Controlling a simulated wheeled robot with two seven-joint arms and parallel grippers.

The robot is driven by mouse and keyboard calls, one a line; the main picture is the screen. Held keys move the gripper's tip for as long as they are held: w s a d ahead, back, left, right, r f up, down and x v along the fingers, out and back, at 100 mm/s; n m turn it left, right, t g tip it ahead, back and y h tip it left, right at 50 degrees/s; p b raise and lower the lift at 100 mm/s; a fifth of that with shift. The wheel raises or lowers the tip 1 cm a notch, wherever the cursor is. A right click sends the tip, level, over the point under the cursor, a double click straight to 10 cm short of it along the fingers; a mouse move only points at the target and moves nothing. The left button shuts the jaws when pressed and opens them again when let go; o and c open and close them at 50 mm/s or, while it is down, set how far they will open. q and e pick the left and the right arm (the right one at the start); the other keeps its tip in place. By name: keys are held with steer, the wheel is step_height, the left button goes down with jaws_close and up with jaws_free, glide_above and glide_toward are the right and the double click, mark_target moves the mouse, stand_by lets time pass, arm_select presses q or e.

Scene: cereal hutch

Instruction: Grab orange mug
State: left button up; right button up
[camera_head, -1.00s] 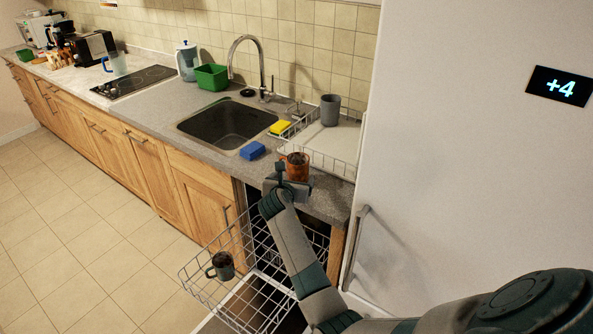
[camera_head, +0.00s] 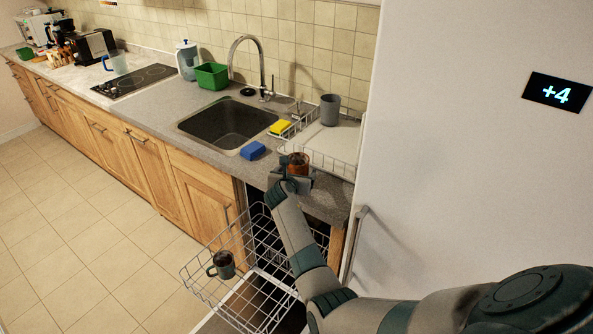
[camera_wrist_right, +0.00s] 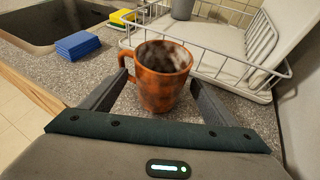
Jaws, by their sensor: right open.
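The orange mug (camera_head: 299,162) stands upright on the grey counter, in front of the dish rack. In the right wrist view the orange mug (camera_wrist_right: 160,78) shows dark stains inside and on its rim, with its handle to the left. My right gripper (camera_head: 292,177) is at the counter's front edge, close to the mug. In the right wrist view the open fingers of my right gripper (camera_wrist_right: 152,98) reach to either side of the mug's lower part. I cannot tell whether they touch it. My left gripper is not in view.
A dish rack (camera_head: 335,165) with a grey cup (camera_head: 330,109) stands behind the mug. A blue sponge (camera_head: 252,150) and a yellow sponge (camera_head: 280,127) lie near the sink (camera_head: 228,124). A pulled-out dishwasher basket (camera_head: 205,290) below holds a dark mug (camera_head: 222,265).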

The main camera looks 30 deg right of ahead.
mark_target(297, 162)
stand_by(0.5)
steer(key=shift+w, duration=0.1)
steer(key=c, duration=1.4)
steer(key=shift+o, duration=0.2)
steer(key=shift+r, duration=0.15)
step_height(297, 162, up, 4)
steer(key=shift+f+b, duration=0.15)
steer(key=shift+b, duration=0.4)
steer(key=s+d+r+b, duration=0.2)
steer(key=s+d+r, duration=0.4)
steer(key=s, duration=0.3)
steer(key=shift+s+d+r, duration=0.25)
steer(key=shift+s+r, duration=0.15)
steer(key=shift+r, duration=0.15)
